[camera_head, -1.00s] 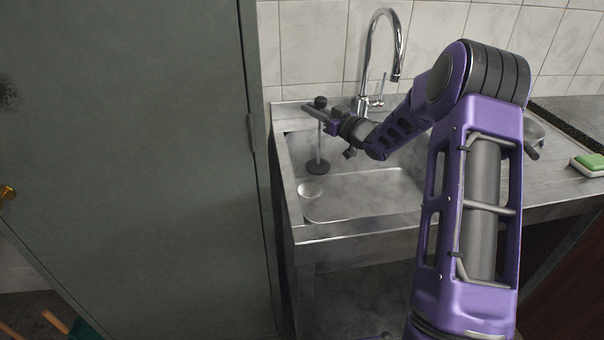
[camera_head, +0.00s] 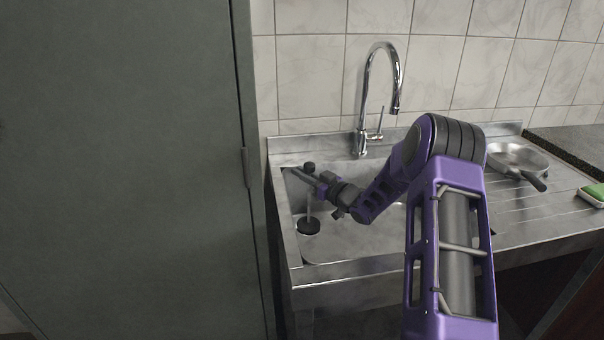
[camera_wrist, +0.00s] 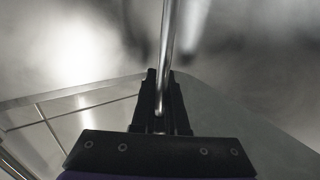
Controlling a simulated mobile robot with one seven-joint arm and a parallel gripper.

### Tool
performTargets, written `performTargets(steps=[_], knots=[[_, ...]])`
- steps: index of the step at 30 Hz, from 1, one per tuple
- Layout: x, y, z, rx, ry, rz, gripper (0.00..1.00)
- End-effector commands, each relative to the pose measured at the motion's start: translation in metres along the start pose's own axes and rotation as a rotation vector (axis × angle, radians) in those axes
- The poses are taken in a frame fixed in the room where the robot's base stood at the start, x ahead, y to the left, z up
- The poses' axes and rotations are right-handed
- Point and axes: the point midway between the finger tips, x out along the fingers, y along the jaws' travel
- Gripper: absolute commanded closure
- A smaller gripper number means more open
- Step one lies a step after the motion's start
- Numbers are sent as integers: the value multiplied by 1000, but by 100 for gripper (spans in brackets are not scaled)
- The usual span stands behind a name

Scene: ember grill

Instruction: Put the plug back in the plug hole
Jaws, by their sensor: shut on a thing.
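The plug (camera_head: 308,226) is a black disc on a thin upright metal rod with a dark knob on top. It is in the left part of the steel sink basin. My gripper (camera_head: 305,177) is shut on the rod just below the knob. In the wrist view the rod (camera_wrist: 169,40) runs up from between my dark fingers (camera_wrist: 161,100). The plug hole does not show now. The disc hides that patch of the basin floor, and I cannot tell whether it is seated or just above the hole.
The sink's front rim (camera_head: 345,268) lies below my arm. A tall chrome tap (camera_head: 362,100) stands behind the basin. A pan (camera_head: 517,158) sits on the drainboard at right, with a green sponge (camera_head: 594,194) nearby. A tall grey cabinet (camera_head: 120,150) closes off the left.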

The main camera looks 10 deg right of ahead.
Motion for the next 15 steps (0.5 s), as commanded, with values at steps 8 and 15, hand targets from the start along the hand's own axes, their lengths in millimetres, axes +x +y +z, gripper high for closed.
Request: performTargets(steps=[8,15], knots=[[0,0,2,0,0,0,76],[-3,0,-2,0,-1,1,76]])
